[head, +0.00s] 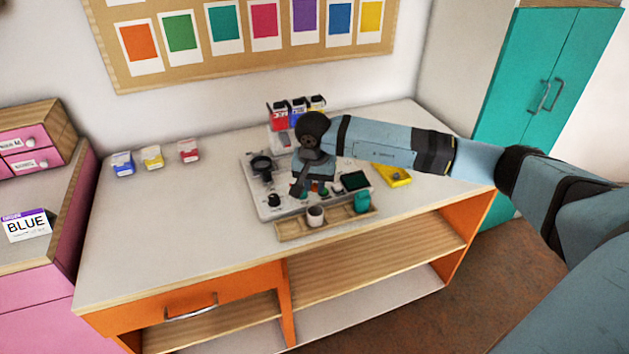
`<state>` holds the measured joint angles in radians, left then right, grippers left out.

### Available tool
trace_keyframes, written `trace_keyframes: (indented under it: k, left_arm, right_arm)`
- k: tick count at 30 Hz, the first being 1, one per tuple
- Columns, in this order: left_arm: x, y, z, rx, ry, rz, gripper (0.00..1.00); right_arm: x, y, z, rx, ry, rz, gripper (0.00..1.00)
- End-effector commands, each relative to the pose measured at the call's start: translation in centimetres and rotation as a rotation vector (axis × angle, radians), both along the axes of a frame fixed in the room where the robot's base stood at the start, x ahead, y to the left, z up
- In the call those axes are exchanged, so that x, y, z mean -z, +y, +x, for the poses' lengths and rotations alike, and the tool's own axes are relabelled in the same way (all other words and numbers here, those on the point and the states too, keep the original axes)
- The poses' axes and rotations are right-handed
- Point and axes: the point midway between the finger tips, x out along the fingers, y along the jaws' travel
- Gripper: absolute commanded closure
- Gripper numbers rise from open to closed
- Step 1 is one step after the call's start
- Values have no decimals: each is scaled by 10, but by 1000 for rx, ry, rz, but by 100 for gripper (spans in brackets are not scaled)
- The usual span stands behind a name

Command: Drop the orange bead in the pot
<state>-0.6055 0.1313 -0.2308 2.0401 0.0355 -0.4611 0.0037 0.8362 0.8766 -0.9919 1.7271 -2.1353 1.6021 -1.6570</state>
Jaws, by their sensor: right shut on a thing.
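My right gripper (301,189) reaches in from the right and points down over the grey board (263,209) on the table. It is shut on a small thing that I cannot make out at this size. I cannot clearly pick out the orange bead. A pale round pot (315,216) with a dark opening stands upright in the wooden tray at the board's front edge, a little in front of and right of the gripper. A teal container (362,201) stands at the tray's right end. My left gripper is out of view.
A dark round holder (261,166), a black knob (274,200) and a dark green pad (355,181) are on the board. A yellow piece (393,175) lies right of it. The table's left part is clear.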

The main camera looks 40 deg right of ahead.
Motion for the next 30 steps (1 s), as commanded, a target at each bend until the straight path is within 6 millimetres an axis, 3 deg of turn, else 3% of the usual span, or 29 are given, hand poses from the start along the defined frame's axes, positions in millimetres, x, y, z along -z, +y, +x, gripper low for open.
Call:
trace_keyframes:
  k: [11,22,30]
  left_arm:
    - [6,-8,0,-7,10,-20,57]
    - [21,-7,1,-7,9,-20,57]
    - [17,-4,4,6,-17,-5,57]
  right_arm:
    - [15,0,0,0,1,1,100]
    - [51,0,0,0,0,0,100]
    - [63,0,0,0,0,0,100]
